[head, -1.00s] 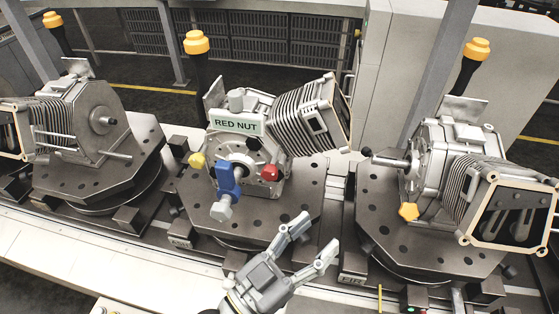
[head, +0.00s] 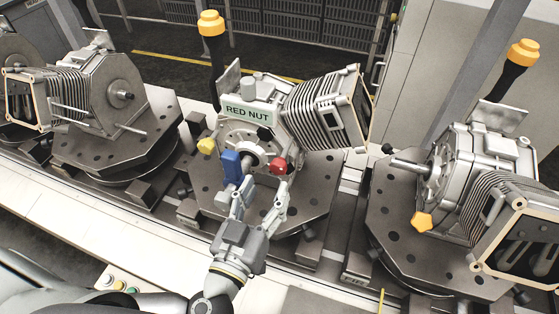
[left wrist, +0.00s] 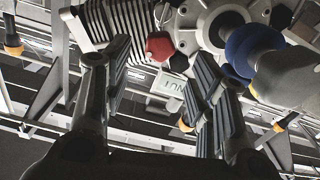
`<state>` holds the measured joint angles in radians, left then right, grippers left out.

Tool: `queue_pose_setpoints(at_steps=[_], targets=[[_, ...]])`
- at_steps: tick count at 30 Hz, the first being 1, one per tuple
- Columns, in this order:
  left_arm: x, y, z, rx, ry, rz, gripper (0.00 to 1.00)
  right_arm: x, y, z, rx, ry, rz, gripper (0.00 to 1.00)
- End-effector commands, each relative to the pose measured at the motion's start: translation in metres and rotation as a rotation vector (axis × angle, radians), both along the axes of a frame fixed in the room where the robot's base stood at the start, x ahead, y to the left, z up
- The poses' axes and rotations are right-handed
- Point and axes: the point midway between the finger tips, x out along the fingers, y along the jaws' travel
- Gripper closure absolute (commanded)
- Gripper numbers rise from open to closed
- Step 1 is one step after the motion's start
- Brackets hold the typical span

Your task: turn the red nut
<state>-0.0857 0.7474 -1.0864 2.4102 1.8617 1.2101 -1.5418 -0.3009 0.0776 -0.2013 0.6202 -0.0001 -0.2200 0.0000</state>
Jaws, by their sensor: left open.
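The red nut (head: 279,165) sits on the front face of the middle machine, right of its central hub and below a sign reading RED NUT (head: 248,112). My left gripper (head: 264,188) is open and empty, its fingertips just below and in front of the nut. In the left wrist view the red nut (left wrist: 160,46) appears in the gap between the two fingers (left wrist: 161,58), beyond their tips. I cannot tell whether either finger touches it. My right gripper is not in view.
A yellow nut (head: 206,146) is farther left. Another machine (head: 470,165) with a yellow nut (head: 422,221) stands at the right.

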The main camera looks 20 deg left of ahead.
Motion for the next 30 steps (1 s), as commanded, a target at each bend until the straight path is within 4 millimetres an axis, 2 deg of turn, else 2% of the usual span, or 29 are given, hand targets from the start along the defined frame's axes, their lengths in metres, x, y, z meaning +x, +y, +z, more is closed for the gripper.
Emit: queue_pose_setpoints(at_steps=[6, 12, 17, 25, 30], targets=[[0.042, -0.001, 0.003, 0.001, -0.006, 0.001, 0.48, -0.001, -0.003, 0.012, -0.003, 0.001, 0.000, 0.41], [0.069, -0.003, 0.002, 0.000, -0.003, -0.001, 0.48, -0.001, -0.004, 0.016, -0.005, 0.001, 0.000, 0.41], [0.078, -0.003, 0.001, -0.001, -0.002, -0.002, 0.48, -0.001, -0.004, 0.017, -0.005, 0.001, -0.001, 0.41], [0.079, -0.003, 0.000, -0.002, -0.001, -0.002, 0.48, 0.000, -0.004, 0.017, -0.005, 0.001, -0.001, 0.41], [0.079, -0.003, 0.000, -0.001, -0.001, -0.002, 0.70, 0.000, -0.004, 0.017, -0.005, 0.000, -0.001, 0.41]])
